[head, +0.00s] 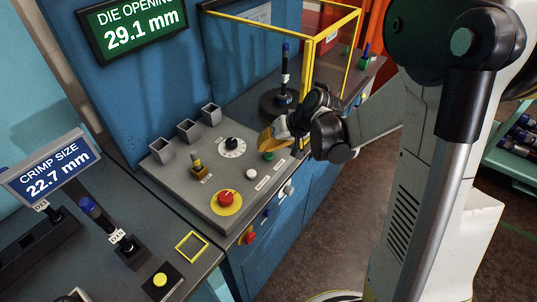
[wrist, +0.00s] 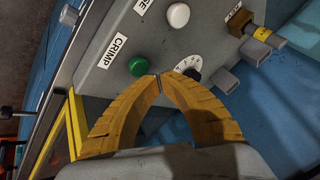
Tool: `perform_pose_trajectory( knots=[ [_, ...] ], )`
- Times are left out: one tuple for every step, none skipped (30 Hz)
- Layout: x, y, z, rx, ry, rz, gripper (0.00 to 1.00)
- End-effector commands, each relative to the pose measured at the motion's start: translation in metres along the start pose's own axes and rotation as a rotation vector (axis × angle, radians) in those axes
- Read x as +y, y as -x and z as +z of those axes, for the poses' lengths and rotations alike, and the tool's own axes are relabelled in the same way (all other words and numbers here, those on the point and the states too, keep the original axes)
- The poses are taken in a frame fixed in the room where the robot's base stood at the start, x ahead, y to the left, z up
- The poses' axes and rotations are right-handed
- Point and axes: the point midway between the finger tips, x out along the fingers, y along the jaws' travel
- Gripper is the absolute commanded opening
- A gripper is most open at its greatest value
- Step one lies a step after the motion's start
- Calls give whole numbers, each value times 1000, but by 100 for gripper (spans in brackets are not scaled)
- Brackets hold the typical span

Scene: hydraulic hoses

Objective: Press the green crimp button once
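The green crimp button (wrist: 139,67) is a round domed button on the grey control panel, beside a white label reading CRIMP (wrist: 114,53). In the head view the green button (head: 268,156) shows just below my gripper. My gripper (wrist: 161,78) has yellow-orange curved fingers, and their tips meet or nearly meet, with nothing seen between them. In the wrist view the tips appear just right of and below the button. In the head view the gripper (head: 266,140) hangs over the panel near the button. I cannot tell the exact height of the tips above the panel.
A white button (head: 251,174), a red emergency knob (head: 226,197) and a dial (head: 232,145) sit on the same panel. A yellow-framed guard (head: 330,38) stands behind. A display reads 29.1 mm (head: 135,27); a sign reads 22.7 mm (head: 50,175).

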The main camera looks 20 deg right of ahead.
Motion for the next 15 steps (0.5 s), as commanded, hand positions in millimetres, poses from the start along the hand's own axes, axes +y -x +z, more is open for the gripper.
perform_pose_trajectory(
  knots=[
    [-2, 4, -2, 0, 0, 0, 0],
    [-3, 6, -3, 0, 0, 0, 0],
    [-5, 9, -5, 0, 0, 0, 0],
    [-6, 12, -6, 0, 0, 0, 0],
    [-8, 14, -8, 0, 0, 0, 0],
    [-10, 18, -9, 0, 0, 0, 0],
    [-11, 20, -11, 0, 0, 0, 0],
    [-12, 22, -12, 0, 0, 0, 0],
    [-14, 26, -14, 0, 0, 0, 0],
    [-15, 28, -15, 0, 0, 0, 0],
    [-16, 30, -16, 0, 0, 0, 0],
    [-18, 34, -18, 0, 0, 0, 0],
    [-19, 36, -19, 0, 0, 0, 0],
    [-20, 37, -20, 0, 0, 0, 0],
    [-21, 39, -21, 0, 0, 0, 0]
  ],
)
